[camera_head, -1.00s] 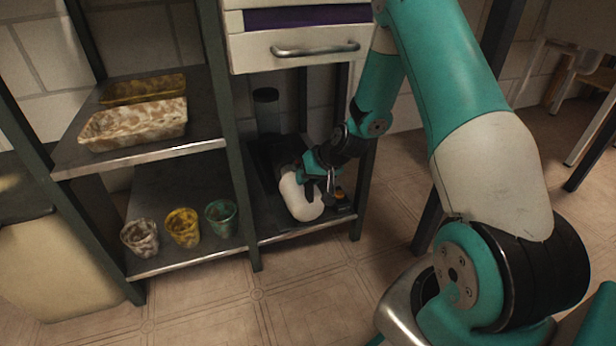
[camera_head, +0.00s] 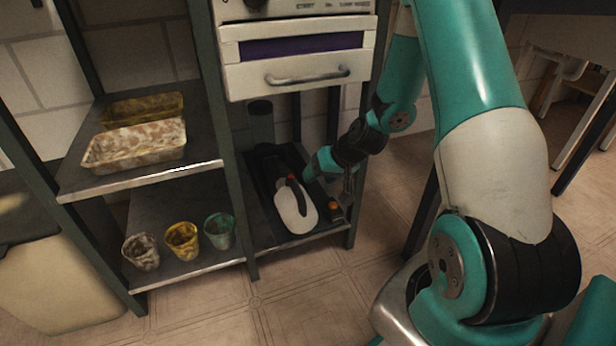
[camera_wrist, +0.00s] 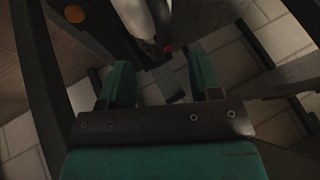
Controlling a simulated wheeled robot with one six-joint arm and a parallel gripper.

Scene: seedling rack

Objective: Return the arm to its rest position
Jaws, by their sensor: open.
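My gripper (camera_head: 347,186) hangs at the lower right bay of the rack, just right of a white rounded object with a dark handle and a red spot (camera_head: 295,208). That object rests in a black tray (camera_head: 262,185) on the low shelf. In the wrist view my gripper (camera_wrist: 162,88) has its two green fingers spread with nothing between them. The white object (camera_wrist: 138,16) shows at the top of that view, beyond the fingers and apart from them. In the head view my fingertips are small and partly hidden by the wrist.
A white drawer unit (camera_head: 300,75) hangs above the bay, and dark rack posts (camera_head: 235,150) flank it. Pots, including a yellow pot (camera_head: 182,241), stand on the lower left shelf. Trays, including a blotched tray (camera_head: 135,145), sit above them. An orange-topped item (camera_head: 334,209) is near my gripper. Floor in front is clear.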

